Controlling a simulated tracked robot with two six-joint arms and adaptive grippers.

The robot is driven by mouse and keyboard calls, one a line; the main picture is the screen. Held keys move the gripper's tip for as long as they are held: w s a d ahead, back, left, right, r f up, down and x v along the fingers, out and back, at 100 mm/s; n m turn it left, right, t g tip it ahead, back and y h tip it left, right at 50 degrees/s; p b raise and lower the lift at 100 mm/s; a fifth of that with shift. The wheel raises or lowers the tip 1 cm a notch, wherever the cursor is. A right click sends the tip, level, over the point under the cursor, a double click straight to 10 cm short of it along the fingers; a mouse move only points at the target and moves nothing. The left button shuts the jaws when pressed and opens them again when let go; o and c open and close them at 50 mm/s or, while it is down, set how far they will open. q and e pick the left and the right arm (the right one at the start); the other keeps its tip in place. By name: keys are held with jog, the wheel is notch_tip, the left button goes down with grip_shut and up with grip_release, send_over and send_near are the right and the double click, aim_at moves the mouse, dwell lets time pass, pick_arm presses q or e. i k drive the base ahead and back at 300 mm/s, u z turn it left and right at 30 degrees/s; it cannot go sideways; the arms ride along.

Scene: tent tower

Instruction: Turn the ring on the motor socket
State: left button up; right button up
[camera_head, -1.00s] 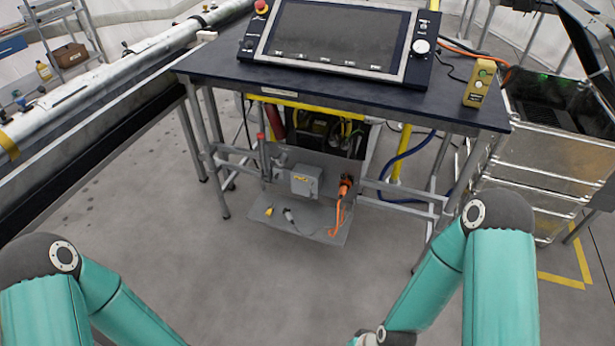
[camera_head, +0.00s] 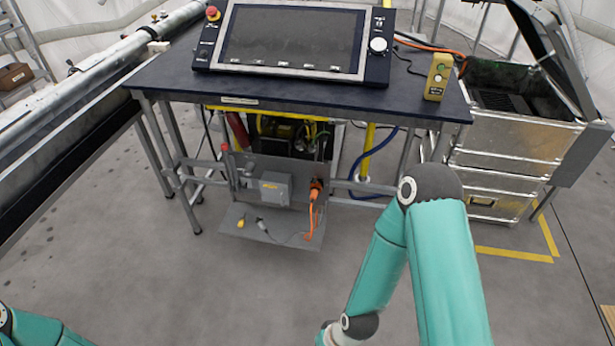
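An orange connector (camera_head: 316,189) with an orange cable (camera_head: 311,219) sits at the right of a grey box (camera_head: 270,188) on the panel under the table. I cannot tell the motor socket and its ring apart at this size. A yellow plug (camera_head: 240,223) and a grey plug (camera_head: 262,224) lie on the low shelf (camera_head: 285,238) below the box. My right arm rises at the lower right, short of the table, and its gripper is out of view. Only a bit of my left arm shows at the lower left corner, its gripper also out of view.
A dark table (camera_head: 300,97) carries a large screen console (camera_head: 290,38) and a yellow button box (camera_head: 439,77). Metal cases (camera_head: 505,150) stand at the right. A long pipe (camera_head: 85,85) runs along the left. The floor before the table is clear.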

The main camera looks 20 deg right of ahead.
aim_at(315, 186)
jog(key=i, duration=0.9)
jog(key=z, duration=0.05)
